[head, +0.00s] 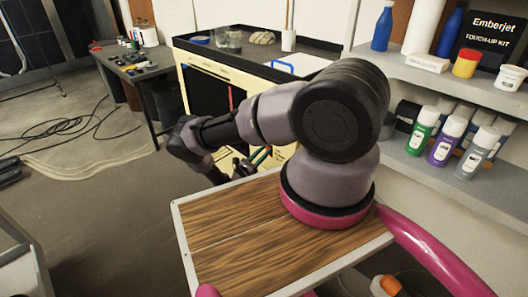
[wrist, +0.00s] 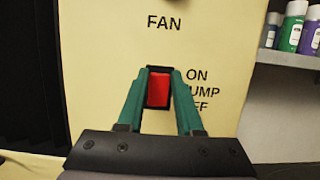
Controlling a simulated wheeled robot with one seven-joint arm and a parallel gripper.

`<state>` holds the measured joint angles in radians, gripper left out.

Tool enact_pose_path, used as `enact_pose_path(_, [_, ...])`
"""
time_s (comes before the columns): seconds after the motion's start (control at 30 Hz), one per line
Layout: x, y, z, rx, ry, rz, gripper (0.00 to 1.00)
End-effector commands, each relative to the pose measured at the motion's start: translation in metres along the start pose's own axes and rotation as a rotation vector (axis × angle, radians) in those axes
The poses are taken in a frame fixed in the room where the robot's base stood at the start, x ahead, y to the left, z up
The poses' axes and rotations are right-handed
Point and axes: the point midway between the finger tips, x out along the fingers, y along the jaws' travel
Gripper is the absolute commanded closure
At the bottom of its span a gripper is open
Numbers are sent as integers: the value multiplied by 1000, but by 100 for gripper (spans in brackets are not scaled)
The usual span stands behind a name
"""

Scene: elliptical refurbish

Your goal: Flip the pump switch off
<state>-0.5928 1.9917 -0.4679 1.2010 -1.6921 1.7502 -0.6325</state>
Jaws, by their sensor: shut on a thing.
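The pump switch (wrist: 158,90) is a red rocker in a dark frame on a cream panel (wrist: 100,45), beside the partly covered words ON, PUMP and OFF. My gripper (wrist: 159,72) has its two green fingers shut on the switch, one along each side. Whether the rocker is tipped to on or off I cannot tell. In the head view the green fingers (head: 261,156) show small at the front of the cream cabinet (head: 284,154), and my arm hides much of that area. The switch does not show clearly there.
The word FAN is printed above the switch. Shelves (head: 440,76) with bottles and spray cans (head: 447,141) stand close on the right. A dark bench (head: 150,68) stands back left. Cables (head: 75,130) lie on the otherwise open floor at left.

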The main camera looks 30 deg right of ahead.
Motion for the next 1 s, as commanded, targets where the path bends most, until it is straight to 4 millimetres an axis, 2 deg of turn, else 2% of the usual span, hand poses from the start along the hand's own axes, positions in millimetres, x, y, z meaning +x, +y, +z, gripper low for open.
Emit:
enact_pose_path(0.4, [0,0,0,1,-23,0,100])
enact_pose_path(0.43, [0,0,0,1,-23,0,54])
enact_pose_path(0.47, [-1,0,0,1,-23,0,42])
enact_pose_path(0.5, [-1,0,0,1,-23,0,35])
enact_pose_path(0.83, [-3,0,0,1,-21,1,35])
enact_pose_path(1.0, [-24,1,-1,2,-21,4,35])
